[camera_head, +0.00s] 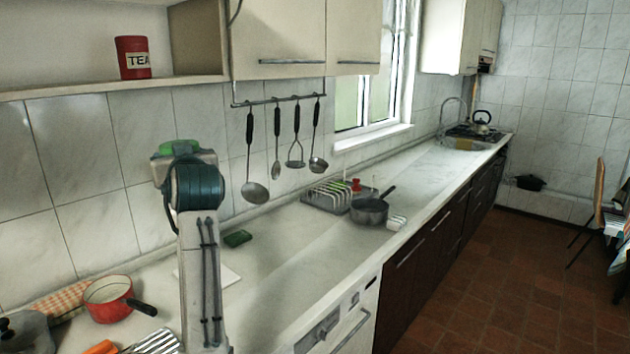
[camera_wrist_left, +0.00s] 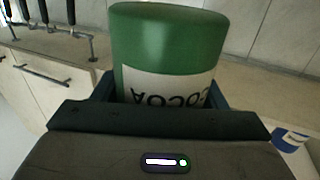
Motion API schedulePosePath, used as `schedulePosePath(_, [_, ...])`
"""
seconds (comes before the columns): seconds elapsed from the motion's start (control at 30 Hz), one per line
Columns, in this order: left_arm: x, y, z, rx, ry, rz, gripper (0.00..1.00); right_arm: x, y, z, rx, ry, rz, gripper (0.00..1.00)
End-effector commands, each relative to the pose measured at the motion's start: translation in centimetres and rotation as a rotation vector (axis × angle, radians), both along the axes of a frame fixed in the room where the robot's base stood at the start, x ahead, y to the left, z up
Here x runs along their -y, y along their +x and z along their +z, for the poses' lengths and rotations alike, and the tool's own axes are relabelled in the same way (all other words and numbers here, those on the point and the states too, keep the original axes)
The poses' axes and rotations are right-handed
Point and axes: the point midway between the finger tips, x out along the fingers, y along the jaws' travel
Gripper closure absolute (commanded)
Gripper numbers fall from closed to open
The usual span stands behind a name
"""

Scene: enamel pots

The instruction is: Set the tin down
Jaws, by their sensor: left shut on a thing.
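A green tin (camera_head: 180,147) is in my left gripper (camera_head: 184,162), which is shut on it. The tin appears raised in front of the wall tiles, below shelf height and above the counter (camera_head: 300,245). In the left wrist view the tin (camera_wrist_left: 168,45) has a pale label reading COCOA, with the letters upside down in that picture. My gripper (camera_wrist_left: 160,100) hides the tin's other end there. In the head view my arm and wrist hide most of the tin. My right gripper is not in view.
A red TEA tin (camera_head: 133,58) stands on the wall shelf (camera_head: 110,88), with bare shelf to its left. Utensils (camera_head: 277,145) hang from a rail. The counter holds a red pot (camera_head: 108,305), green sponge (camera_head: 237,239), white board (camera_head: 215,274), dish rack (camera_head: 325,200) and grey pan (camera_head: 369,213).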

Motion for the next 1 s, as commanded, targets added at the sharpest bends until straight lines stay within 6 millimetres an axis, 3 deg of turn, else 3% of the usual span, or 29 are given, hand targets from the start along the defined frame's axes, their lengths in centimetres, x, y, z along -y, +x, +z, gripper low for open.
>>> schedulePosePath(0.03, [0.4, 0.1, -2.4, -0.006, -0.001, -0.033, 0.63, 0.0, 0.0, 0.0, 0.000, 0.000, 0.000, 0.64])
schedulePosePath(0.1, [1.1, 0.1, -5.3, -0.005, -0.001, -0.081, 0.63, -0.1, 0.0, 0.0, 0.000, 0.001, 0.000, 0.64])
schedulePosePath(0.27, [2.6, -0.6, -11.6, -0.005, -0.001, -0.188, 0.63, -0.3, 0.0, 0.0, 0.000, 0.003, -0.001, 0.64])
schedulePosePath(0.47, [4.3, -3.0, -19.0, -0.004, -0.002, -0.307, 0.63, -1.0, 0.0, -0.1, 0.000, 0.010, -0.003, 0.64])
schedulePosePath(0.7, [6.0, -7.8, -26.6, -0.004, -0.003, -0.421, 0.63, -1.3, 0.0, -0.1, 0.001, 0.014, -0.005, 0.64])
schedulePosePath(1.0, [7.1, -15.8, -33.7, -0.004, -0.004, -0.508, 0.63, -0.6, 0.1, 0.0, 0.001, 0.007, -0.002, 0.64])
